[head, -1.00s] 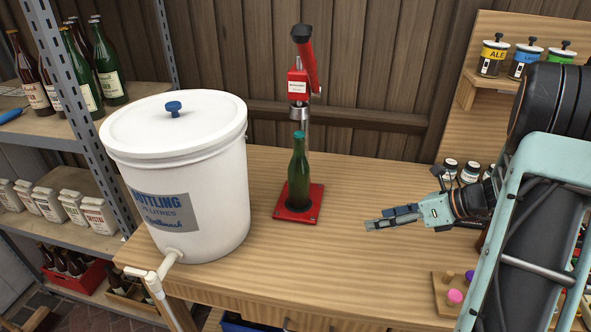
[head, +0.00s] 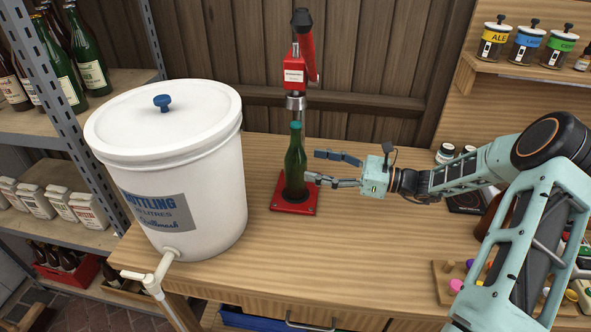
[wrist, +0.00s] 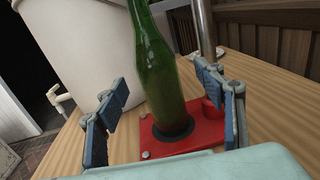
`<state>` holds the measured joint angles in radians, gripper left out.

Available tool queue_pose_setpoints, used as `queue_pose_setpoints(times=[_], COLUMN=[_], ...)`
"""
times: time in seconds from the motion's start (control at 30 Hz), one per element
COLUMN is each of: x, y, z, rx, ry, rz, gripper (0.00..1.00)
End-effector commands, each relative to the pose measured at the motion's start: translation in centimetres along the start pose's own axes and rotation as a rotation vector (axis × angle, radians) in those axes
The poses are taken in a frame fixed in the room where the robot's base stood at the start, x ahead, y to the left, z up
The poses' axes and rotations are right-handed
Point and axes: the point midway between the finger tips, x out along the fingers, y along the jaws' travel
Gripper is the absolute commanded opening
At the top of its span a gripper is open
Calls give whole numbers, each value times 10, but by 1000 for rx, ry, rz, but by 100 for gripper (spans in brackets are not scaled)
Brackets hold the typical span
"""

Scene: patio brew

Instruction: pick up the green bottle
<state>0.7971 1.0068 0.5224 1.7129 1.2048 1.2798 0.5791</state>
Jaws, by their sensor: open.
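The green bottle (head: 295,166) stands upright on the red base of the bench capper (head: 294,207), under its head, with a teal cap on top. My gripper (head: 325,168) is open just to the right of the bottle, pointing left at it in the head view. In the wrist view the bottle (wrist: 161,80) rises ahead between the two spread blue-padded fingers (wrist: 165,112). The fingers look apart from it. The bottle's top is cut off in the wrist view.
A large white bottling bucket (head: 170,180) stands left of the capper. The capper's metal column (wrist: 205,25) rises close behind the bottle. A wooden block with coloured caps (head: 440,278) lies at the bench's right. The bench front is clear.

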Motion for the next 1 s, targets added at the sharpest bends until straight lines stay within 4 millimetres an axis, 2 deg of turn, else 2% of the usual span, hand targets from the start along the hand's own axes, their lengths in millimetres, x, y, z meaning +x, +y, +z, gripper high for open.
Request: queue_pose_setpoints(times=[0.17, 0.43, 0.7, 1.0], x=[13, 52, 57, 57], y=[2, 7, 6, 6], z=[1, 3, 2, 2], rx=[2, 1, 0, 1], ry=[0, 1, 1, 1], rz=[1, 1, -2, -1], gripper=[63, 63, 63, 31])
